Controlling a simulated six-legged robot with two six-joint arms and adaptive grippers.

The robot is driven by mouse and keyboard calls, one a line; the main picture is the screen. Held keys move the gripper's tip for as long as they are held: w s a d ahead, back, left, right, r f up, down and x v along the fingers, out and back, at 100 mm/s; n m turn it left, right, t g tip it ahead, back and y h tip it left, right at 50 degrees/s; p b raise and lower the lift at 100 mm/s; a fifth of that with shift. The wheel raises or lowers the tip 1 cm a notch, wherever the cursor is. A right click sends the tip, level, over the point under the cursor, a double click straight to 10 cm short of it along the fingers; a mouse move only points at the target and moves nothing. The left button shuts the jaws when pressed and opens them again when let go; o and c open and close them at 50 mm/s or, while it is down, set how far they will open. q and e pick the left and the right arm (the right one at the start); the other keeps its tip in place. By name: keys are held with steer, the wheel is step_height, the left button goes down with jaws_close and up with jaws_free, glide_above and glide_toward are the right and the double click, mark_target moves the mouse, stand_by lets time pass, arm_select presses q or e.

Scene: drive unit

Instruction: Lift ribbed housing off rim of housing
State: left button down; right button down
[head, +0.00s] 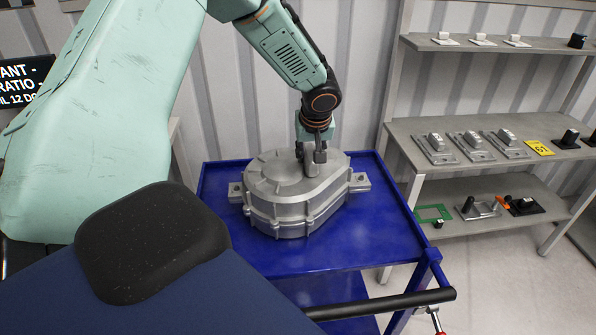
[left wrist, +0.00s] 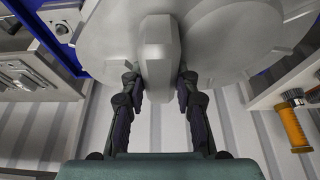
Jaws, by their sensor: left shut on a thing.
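The ribbed housing (head: 280,177) is a grey metal cover with raised ribs. It sits at the top of the grey housing (head: 287,218), on the blue cart. I cannot tell whether a thin gap lies between the two. My left gripper (head: 312,157) reaches down from above and is shut on the raised block at the back right of the ribbed housing. In the left wrist view, the fingers (left wrist: 160,88) press both sides of that block on the ribbed housing (left wrist: 218,40). My right gripper is not in view.
The blue cart (head: 388,232) has bare top around the housing and a black handle bar (head: 385,304) at its front. Grey shelves (head: 450,126) with several small parts stand close on the right. A corrugated wall is behind.

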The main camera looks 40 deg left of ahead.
arm_select(q)
steer(key=shift+w+a+r, duration=0.1)
steer(key=shift+w+r, duration=0.3)
steer(key=shift+r, duration=0.45)
steer(key=shift+a+r, duration=0.1)
steer(key=shift+r, duration=4.3)
steer(key=shift+r, duration=0.2)
steer(key=shift+r+p, duration=0.75)
steer(key=shift+r, duration=0.4)
steer(key=shift+r+p, duration=1.05)
steer(key=shift+r, duration=0.35)
